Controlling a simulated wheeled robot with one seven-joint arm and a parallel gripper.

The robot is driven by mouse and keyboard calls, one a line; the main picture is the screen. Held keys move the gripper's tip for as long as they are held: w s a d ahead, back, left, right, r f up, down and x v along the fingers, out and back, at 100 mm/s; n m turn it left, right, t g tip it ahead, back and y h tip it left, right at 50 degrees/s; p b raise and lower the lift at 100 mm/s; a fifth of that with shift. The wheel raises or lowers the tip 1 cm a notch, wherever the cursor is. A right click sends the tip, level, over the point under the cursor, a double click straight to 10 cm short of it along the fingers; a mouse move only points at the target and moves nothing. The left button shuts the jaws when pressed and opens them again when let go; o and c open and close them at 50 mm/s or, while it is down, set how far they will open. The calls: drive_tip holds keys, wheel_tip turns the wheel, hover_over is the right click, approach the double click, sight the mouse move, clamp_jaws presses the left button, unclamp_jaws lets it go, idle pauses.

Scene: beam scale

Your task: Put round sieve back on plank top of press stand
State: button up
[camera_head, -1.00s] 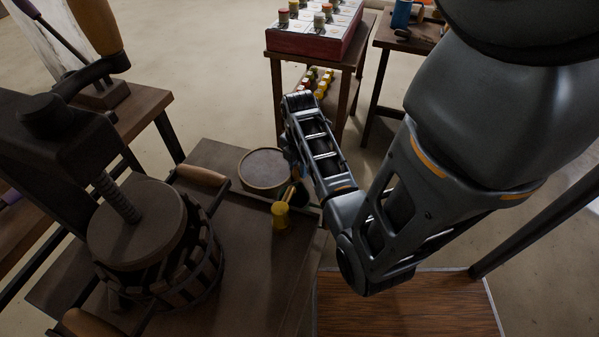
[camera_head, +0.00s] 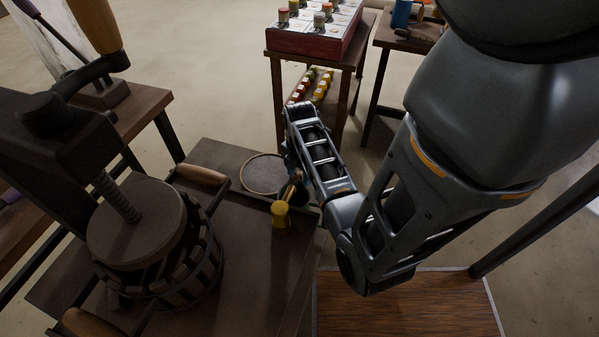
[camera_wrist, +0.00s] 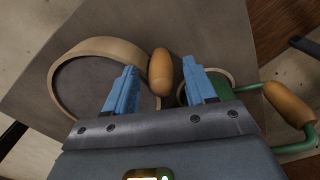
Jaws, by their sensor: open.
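The round sieve (camera_head: 263,173), with a pale wooden rim and grey mesh, appears to rest flat on the plank top (camera_head: 216,157) of the press stand, near its far edge. In the wrist view the sieve (camera_wrist: 72,88) fills the left side. My gripper (camera_wrist: 160,82) is open, with its blue fingers on either side of a short wooden handle (camera_wrist: 160,70) beside the sieve's rim. The left finger overlaps the sieve in the picture. I cannot tell whether the fingers touch anything.
The press basket (camera_head: 165,270) with its screw stands left of the sieve. A yellow knob-like thing (camera_head: 281,216) is just in front of it. In the wrist view a green frame with a wooden grip (camera_wrist: 289,104) lies right of my gripper. A bottle shelf (camera_head: 318,55) stands behind.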

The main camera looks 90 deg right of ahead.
wheel_tip(320, 180, up, 12)
drive_tip(key=shift+p, duration=0.35)
drive_tip(key=shift+r, duration=0.1)
idle(0.7)
